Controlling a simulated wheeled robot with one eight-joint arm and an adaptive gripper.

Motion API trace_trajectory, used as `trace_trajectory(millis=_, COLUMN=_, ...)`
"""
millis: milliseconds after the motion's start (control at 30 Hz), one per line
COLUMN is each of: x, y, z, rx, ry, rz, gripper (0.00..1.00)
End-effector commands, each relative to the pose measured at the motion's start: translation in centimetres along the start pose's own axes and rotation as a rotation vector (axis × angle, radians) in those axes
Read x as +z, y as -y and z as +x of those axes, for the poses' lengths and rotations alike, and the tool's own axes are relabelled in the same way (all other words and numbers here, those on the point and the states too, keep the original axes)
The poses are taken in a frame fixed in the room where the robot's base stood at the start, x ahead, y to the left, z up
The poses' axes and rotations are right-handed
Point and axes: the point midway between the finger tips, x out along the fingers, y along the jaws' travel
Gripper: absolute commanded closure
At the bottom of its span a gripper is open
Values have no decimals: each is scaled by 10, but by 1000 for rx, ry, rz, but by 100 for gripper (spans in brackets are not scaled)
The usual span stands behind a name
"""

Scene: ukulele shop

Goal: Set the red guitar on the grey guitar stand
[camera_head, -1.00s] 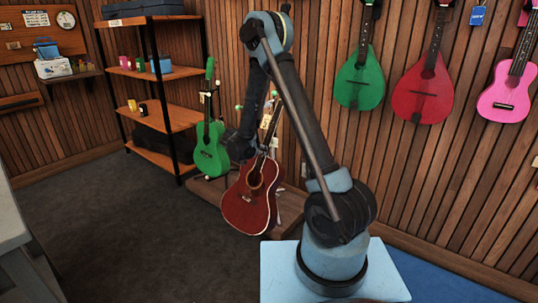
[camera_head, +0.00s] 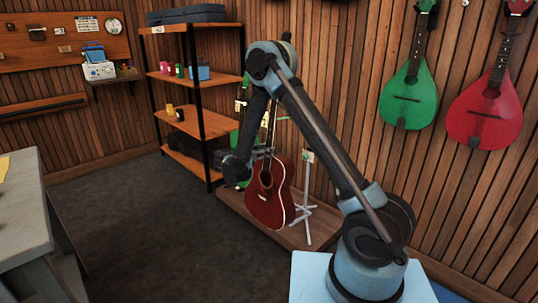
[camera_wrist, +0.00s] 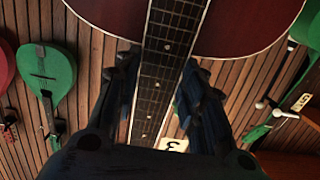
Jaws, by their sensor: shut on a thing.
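The red guitar (camera_head: 268,196) hangs nearly upright, body down, in front of the low wooden platform. My gripper (camera_head: 262,152) is shut on its neck; in the wrist view the gripper (camera_wrist: 158,80) has a finger on each side of the dark fretted neck (camera_wrist: 165,60), with the red body (camera_wrist: 240,25) beyond. The grey guitar stand (camera_head: 308,205), a thin post with splayed feet, stands on the platform just right of the guitar and looks empty. I cannot tell whether the guitar's bottom touches anything.
A green guitar (camera_head: 245,130) is partly hidden behind my arm and the red guitar. A black-framed shelf (camera_head: 203,115) stands to the left. Green (camera_head: 408,95) and red (camera_head: 490,115) instruments hang on the wall at right. A grey table (camera_head: 25,215) is at the left edge; dark floor between is clear.

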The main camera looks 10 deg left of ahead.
Motion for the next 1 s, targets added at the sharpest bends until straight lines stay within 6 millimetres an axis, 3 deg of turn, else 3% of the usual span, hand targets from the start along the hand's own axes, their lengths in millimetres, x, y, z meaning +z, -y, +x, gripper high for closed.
trace_trajectory(millis=1000, x=-6, y=4, z=57, rx=-8, ry=-1, rz=-2, gripper=100)
